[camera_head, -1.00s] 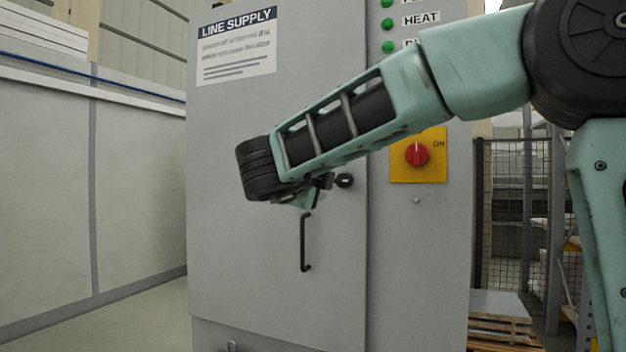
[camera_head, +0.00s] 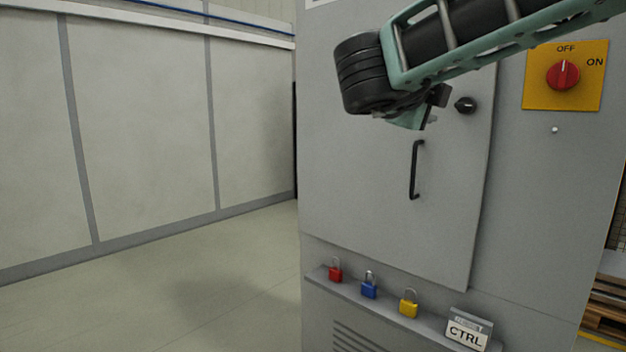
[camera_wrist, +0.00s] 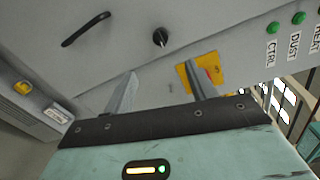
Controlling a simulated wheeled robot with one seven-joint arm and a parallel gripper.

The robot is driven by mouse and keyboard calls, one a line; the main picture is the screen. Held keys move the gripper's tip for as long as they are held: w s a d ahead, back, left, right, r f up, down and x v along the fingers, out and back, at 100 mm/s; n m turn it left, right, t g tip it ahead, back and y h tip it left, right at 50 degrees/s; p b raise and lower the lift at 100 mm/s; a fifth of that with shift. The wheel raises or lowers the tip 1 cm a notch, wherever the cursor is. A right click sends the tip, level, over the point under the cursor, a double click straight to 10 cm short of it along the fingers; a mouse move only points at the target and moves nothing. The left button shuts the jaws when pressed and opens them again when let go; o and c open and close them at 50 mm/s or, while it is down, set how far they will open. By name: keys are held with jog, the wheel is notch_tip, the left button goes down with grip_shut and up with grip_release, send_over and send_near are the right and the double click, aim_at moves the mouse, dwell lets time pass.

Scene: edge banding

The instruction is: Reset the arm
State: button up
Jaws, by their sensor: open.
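My gripper (camera_head: 428,108) is at the end of my arm, in front of the grey cabinet door (camera_head: 395,215), near a black knob (camera_head: 466,105) and above the black door handle (camera_head: 415,170). In the wrist view my gripper (camera_wrist: 163,90) shows two fingers spread apart with nothing between them. The knob (camera_wrist: 160,37) and the handle (camera_wrist: 86,29) lie beyond the fingers. The red rotary switch (camera_head: 563,75) on its yellow plate is to the right in the head view. The yellow plate (camera_wrist: 188,78) also shows in the wrist view, partly behind the right finger.
A ledge (camera_head: 385,307) under the door holds a red padlock (camera_head: 336,274), a blue padlock (camera_head: 369,290), a yellow padlock (camera_head: 409,308) and a CTRL tag (camera_head: 467,334). A pale wall (camera_head: 140,120) stands left. The floor (camera_head: 200,290) before it is clear.

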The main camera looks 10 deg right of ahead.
jog(key=w+a+n+t+y+p, duration=0.35)
jog(key=a+n+t+y, duration=0.25)
jog(key=a+n+y, duration=0.65)
jog(key=s+a+f+n+g+y+p, duration=0.45)
jog(key=s+a+f+n+y, duration=0.35)
jog(key=a+f+n, duration=0.5)
jog(key=s+f+n+g+h+p, duration=0.1)
jog(key=s+f+n+g, duration=0.15)
jog(key=s, duration=0.25)
jog(key=s+f+n+g+h, duration=0.1)
jog(key=s+f+n+g, duration=0.1)
jog(key=s+n+g, duration=0.3)
jog(key=s+d+f+n+g+h+p, duration=0.1)
jog(key=s+d+f+n+g+h, duration=0.1)
jog(key=s+d, duration=0.3)
jog(key=s+d+f+n+g+h+p, duration=0.1)
jog(key=s+d+f+n+g+h, duration=0.1)
jog(key=s, duration=0.7)
jog(key=d+f+n, duration=0.1)
jog(key=d+f, duration=0.1)
jog(key=d, duration=0.1)
jog(key=shift+d+f+n+g, duration=0.3)
jog(key=shift+f+g, duration=0.05)
jog(key=shift+g, duration=0.05)
jog(key=shift+h, duration=0.25)
